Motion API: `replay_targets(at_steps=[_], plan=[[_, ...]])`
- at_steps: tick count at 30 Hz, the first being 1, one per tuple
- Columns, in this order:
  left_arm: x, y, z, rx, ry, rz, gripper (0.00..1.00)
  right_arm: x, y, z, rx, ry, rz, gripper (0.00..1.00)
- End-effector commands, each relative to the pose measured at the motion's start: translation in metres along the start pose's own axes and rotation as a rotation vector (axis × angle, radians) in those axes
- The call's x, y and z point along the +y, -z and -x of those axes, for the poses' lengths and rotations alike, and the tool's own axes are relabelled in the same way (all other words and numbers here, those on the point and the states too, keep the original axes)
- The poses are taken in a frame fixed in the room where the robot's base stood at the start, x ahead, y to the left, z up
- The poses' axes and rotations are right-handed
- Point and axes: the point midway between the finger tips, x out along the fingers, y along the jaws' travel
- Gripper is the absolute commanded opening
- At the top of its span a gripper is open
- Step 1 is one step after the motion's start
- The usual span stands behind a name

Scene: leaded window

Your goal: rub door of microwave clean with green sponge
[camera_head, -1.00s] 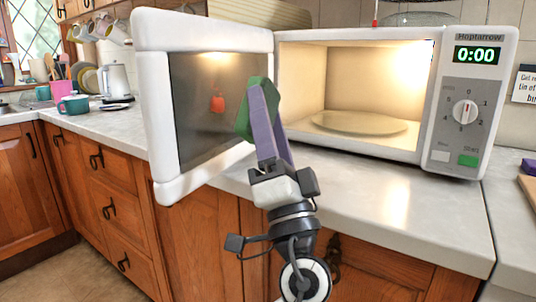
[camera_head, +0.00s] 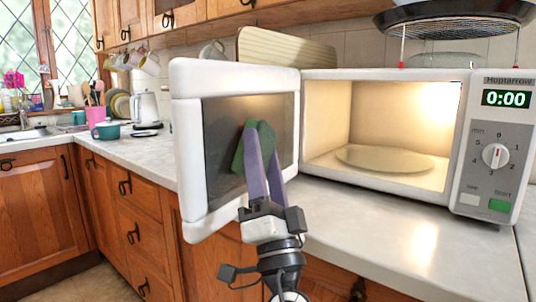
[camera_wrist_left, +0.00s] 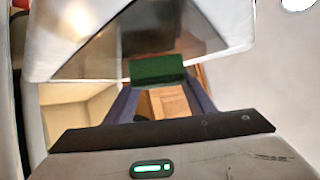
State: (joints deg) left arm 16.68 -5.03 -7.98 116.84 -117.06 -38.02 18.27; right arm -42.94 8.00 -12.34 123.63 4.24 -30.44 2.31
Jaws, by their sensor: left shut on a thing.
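The microwave (camera_head: 490,130) stands on the counter, its door (camera_head: 222,130) swung open to the left. The door has a thick white frame and a dark glass panel. My left gripper (camera_head: 260,135) is shut on the green sponge (camera_head: 240,158), holding it in front of the middle of the glass. The sponge looks very close to the pane; I cannot tell for sure that it touches. The wrist view shows the sponge (camera_wrist_left: 157,69) between the purple fingers, below the glass (camera_wrist_left: 205,30). No red mark shows on the visible glass. My right gripper is not in view.
The lit microwave holds a glass turntable (camera_head: 385,158). A ribbed cream object (camera_head: 285,48) stands behind the door. A kettle (camera_head: 145,105) and a teal mug (camera_head: 106,131) are on the left counter. The counter (camera_head: 390,235) before the microwave is clear.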

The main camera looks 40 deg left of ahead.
Motion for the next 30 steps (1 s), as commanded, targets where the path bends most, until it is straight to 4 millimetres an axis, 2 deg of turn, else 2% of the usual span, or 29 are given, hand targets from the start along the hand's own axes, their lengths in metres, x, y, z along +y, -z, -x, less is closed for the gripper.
replay_targets(at_steps=[14, 30], plan=[[0.0002, -0.0003, 0.0001, 0.000, 0.000, -0.001, 0.29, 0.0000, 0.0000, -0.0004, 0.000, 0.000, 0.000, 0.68], [0.0005, -0.0094, -0.0049, 0.001, 0.000, -0.002, 0.29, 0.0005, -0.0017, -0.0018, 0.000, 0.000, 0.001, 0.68]])
